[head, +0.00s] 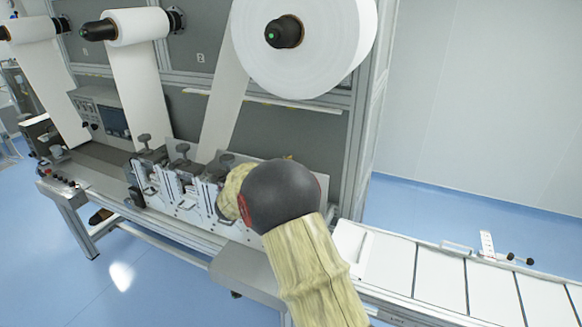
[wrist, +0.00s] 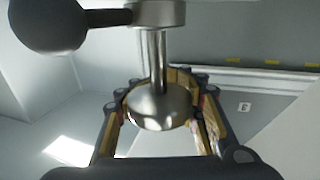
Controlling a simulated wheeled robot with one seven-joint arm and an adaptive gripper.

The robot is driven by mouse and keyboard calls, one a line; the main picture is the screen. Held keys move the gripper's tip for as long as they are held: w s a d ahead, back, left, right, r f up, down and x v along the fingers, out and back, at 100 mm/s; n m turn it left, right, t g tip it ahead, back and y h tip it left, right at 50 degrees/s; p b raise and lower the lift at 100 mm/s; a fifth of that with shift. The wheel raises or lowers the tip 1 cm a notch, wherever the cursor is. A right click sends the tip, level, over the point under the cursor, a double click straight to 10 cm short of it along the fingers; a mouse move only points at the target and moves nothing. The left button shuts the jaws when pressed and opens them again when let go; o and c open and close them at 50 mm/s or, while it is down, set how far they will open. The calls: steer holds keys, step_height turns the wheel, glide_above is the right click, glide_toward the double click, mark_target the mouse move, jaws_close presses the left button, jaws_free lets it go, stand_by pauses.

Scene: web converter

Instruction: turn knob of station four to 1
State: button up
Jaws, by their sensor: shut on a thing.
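In the wrist view, a shiny metal knob (wrist: 156,110) with a rounded end and a thin stem is between the fingers of my gripper (wrist: 163,82). The fingers are closed around it, one on each side, with their tips partly hidden behind the metal. In the head view, my arm reaches the right end of the row of stations, and its dark round joint and sleeve hide the gripper and the held knob. No number or pointer on the held knob is readable.
A black ball handle (wrist: 48,22) is close by at the upper left of the wrist view. In the head view, other black knobs (head: 182,148) stand to the left. A large white roll (head: 305,45) hangs above my arm. A conveyor (head: 440,280) runs to the right.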

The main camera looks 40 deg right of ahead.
steer(key=o, duration=1.2)
steer(key=shift+o, duration=0.6)
steer(key=s+a, duration=0.1)
steer(key=a, duration=1.1)
steer(key=shift+s, duration=0.25)
steer(key=shift+d, duration=0.1)
